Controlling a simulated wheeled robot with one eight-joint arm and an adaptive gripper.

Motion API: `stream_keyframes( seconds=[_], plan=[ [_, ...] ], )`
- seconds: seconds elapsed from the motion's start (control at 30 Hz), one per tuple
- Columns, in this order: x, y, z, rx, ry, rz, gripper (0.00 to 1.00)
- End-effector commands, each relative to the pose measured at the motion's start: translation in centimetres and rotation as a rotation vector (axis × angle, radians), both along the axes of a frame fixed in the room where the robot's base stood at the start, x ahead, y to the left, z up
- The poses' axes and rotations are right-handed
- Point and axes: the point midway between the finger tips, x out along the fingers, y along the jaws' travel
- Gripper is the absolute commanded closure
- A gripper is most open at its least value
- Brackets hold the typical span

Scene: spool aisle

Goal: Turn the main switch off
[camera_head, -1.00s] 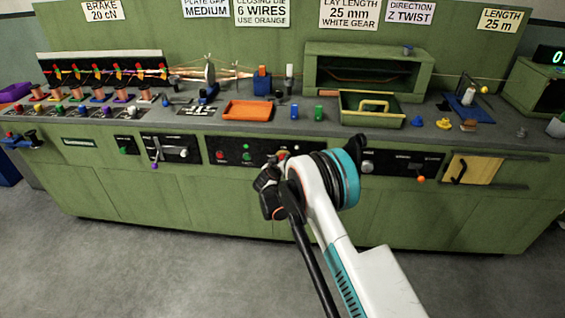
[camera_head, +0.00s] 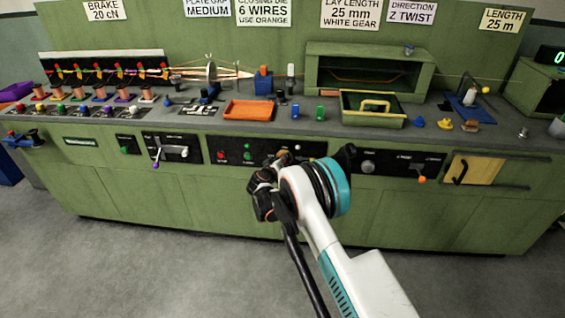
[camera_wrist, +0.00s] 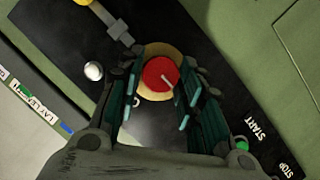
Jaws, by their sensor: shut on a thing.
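The main switch (camera_wrist: 156,72) is a round red knob on a yellow disc, on a black panel. In the wrist view it sits between my two fingers, near their tips. A short white line on the knob slants toward the lower right of that view. A white mark like a 0 shows on the panel at the lower left of the knob. My gripper (camera_wrist: 163,88) is shut on the knob. In the head view my gripper (camera_head: 264,188) is at the front panel, and my own wrist and arm hide the knob.
The bench top (camera_head: 300,105) holds an orange tray (camera_head: 249,110) and several small parts. The floor in front is clear.

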Motion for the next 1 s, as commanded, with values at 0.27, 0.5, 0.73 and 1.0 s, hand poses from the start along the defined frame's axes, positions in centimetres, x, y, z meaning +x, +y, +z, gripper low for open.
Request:
stream_keyframes(
  seconds=[0.27, 0.5, 0.73, 1.0],
  plan=[
    [0.0, 0.0, 0.0, 0.001, 0.0, 0.0, 0.46],
    [0.0, 0.0, 0.0, 0.001, 0.0, 0.0, 0.46],
    [-1.7, 0.6, 0.6, 0.001, 0.0, 0.0, 0.46],
    [-6.8, 2.0, 2.3, 0.0, 0.0, 0.002, 0.46]
  ],
)
